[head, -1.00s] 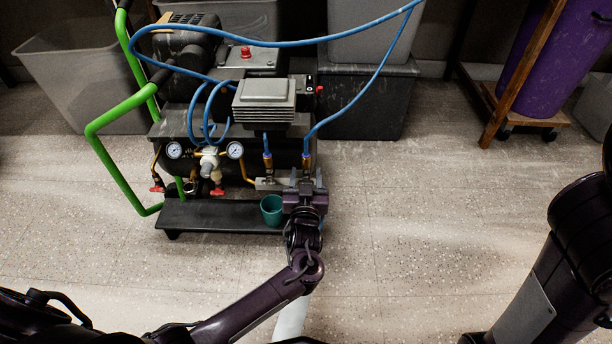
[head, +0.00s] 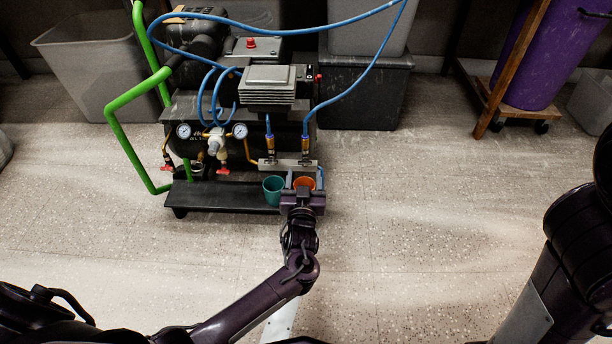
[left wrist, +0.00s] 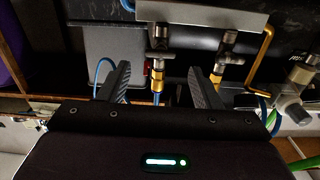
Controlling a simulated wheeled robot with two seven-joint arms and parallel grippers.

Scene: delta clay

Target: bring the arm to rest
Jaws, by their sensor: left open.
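My left gripper (head: 304,182) is at the front right end of the compressor cart (head: 222,197), in front of the metal manifold bar (head: 272,165). Its two fingers are spread, and it also shows open in the left wrist view (left wrist: 160,85). I see nothing held between the fingers. An orange cup (head: 304,183) shows just behind the gripper, partly hidden by it. A teal cup (head: 273,188) stands just left of it on the cart's shelf. Two brass fittings with blue hoses rise from the manifold; the right fitting (head: 305,145) is above the gripper. My right gripper is out of view.
A green handle (head: 128,150) rises at the cart's left. Grey bins (head: 365,95) stand behind it, and a purple barrel (head: 535,60) on a wheeled wooden stand is at the upper right. The floor (head: 420,210) right of the cart is clear.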

